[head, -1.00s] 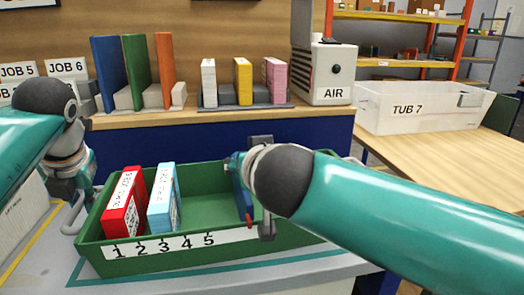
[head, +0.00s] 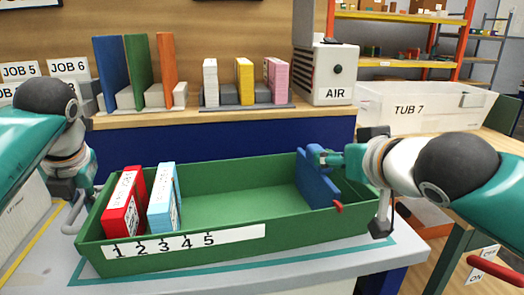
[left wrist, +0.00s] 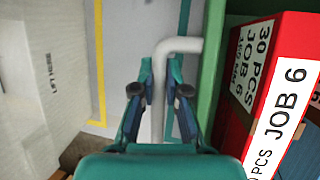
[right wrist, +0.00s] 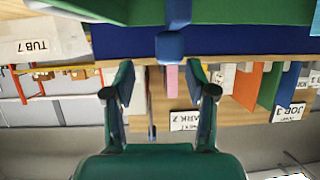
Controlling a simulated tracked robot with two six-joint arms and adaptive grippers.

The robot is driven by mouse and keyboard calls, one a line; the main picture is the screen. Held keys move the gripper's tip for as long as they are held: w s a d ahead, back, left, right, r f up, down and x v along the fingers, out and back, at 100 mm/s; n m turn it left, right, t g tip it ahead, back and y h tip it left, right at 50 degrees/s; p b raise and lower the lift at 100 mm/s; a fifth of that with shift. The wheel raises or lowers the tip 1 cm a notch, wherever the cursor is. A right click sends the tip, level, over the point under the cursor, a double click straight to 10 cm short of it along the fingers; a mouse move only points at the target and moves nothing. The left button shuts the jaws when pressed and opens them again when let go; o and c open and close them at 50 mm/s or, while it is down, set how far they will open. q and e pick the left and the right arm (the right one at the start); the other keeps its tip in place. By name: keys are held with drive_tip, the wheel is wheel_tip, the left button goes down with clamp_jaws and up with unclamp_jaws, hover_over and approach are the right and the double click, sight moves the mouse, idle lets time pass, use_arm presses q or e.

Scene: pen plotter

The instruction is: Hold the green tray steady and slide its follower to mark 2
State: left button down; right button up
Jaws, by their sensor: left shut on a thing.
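The green tray (head: 250,258) stands on the light table. A white strip with marks 1 to 5 is on its front wall, and mark 2 (head: 142,247) is near the left end. The blue follower (head: 316,184), with a red pointer, stands inside near the right end, far right of mark 5. My left gripper (left wrist: 166,90) is shut on the grey handle (left wrist: 176,46) at the tray's left end. My right gripper (right wrist: 162,92) has its fingers apart, with the follower's blue knob (right wrist: 170,46) just beyond them. Whether they touch it is unclear.
A red box (head: 124,203) and a light blue box (head: 163,200) stand in the tray's left end. The tray floor between the light blue box and the follower is clear. Behind are a bench with upright panels, the AIR unit (head: 324,72) and TUB 7 (head: 420,108).

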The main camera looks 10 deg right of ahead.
sight(317, 179)
drive_tip(key=v, duration=0.5)
drive_tip(key=shift+s+d, duration=0.15)
drive_tip(key=shift+d, duration=0.05)
drive_tip(key=x, duration=0.7)
drive_tip(key=a+x, duration=0.1)
drive_tip(key=x, duration=0.3)
drive_tip(key=shift+a, duration=0.15)
idle(0.3)
clamp_jaws()
